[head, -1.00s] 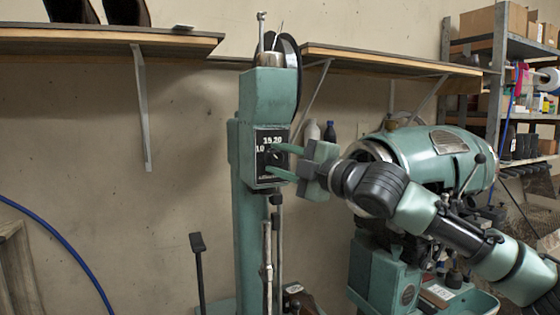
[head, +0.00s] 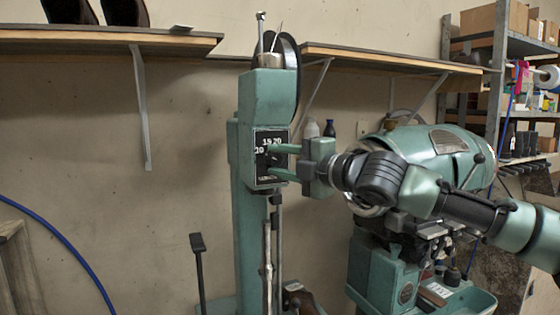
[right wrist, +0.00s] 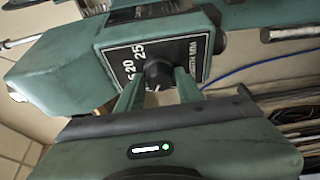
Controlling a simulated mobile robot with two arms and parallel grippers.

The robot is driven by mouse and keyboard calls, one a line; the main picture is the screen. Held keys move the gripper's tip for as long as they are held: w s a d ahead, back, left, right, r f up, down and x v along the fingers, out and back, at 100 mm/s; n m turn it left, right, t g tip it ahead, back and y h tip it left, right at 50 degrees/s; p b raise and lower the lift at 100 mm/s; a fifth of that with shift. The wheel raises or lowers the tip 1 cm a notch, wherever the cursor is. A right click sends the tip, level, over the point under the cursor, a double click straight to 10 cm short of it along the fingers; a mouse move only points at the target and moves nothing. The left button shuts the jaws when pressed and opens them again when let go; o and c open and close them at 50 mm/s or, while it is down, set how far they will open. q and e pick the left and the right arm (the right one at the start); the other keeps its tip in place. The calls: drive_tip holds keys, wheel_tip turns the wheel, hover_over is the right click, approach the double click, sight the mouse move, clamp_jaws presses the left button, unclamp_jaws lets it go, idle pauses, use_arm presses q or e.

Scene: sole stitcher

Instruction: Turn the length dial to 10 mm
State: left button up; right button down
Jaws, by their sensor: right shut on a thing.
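The length dial is a black round knob (right wrist: 158,73) on a black panel (head: 262,183) with white numerals, on the front of the green sole stitcher (head: 268,95). My right gripper (head: 271,161) is shut on the knob, one finger on each side. A short white mark on the knob faces down toward the gripper in the right wrist view. The numeral it faces is hidden by a finger. My left gripper is not in view.
A large green machine drum (head: 440,150) stands right of the stitcher, behind my right arm. Wall shelves (head: 390,62) run above, and a loaded rack (head: 497,70) is at the right.

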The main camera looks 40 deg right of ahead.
drive_tip(key=c, duration=0.9)
unclamp_jaws()
drive_tip(key=shift+w, duration=0.1)
drive_tip(key=shift+s+b, duration=0.5)
drive_tip(key=shift+s, duration=0.05)
drive_tip(key=s, duration=0.4)
drive_tip(key=s+d+b, duration=0.1)
drive_tip(key=s, duration=0.1)
drive_tip(key=shift+s, duration=0.35)
